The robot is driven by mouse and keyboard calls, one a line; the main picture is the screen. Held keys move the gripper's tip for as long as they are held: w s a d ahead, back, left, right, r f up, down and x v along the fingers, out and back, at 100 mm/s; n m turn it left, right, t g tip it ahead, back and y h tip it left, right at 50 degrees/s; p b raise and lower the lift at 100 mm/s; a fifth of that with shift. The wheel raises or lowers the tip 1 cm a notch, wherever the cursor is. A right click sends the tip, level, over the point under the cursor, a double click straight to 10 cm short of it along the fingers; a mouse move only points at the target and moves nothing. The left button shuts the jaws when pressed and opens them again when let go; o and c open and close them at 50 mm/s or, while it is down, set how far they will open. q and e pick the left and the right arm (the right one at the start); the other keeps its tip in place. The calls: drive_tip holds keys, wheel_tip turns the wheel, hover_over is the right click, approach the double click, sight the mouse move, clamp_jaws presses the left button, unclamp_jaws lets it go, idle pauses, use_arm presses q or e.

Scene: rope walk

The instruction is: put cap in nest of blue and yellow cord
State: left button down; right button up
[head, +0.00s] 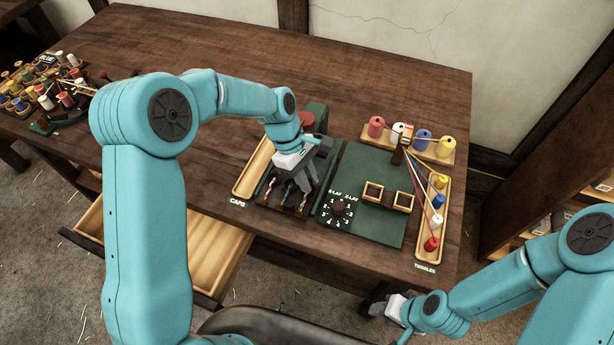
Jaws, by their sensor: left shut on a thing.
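My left gripper (292,190) reaches down over the dark panel (268,202) with several short cord ends along its front. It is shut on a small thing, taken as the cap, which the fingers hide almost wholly. The wooden caps tray (256,168), labelled CAPS, lies just left of the gripper and its visible part looks empty. Which cord end has the blue and yellow nest is too small to tell. My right gripper (386,307) is low at the table's front edge; its jaws are too unclear to read.
A spool rack (428,148) stands behind. The back of the table (340,75) is clear.

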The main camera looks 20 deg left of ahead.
use_arm(q)
drive_tip(key=shift+f+b, duration=0.4)
drive_tip(key=shift+f, duration=0.15)
drive_tip(key=c, duration=1)
unclamp_jaws()
drive_tip(key=shift+c, duration=0.2)
drive_tip(key=shift+r, duration=0.35)
drive_tip(key=v, duration=1.2)
drive_tip(key=shift+r, duration=0.35)
drive_tip(key=shift+s+d+f, duration=0.1)
drive_tip(key=shift+s, duration=0.1)
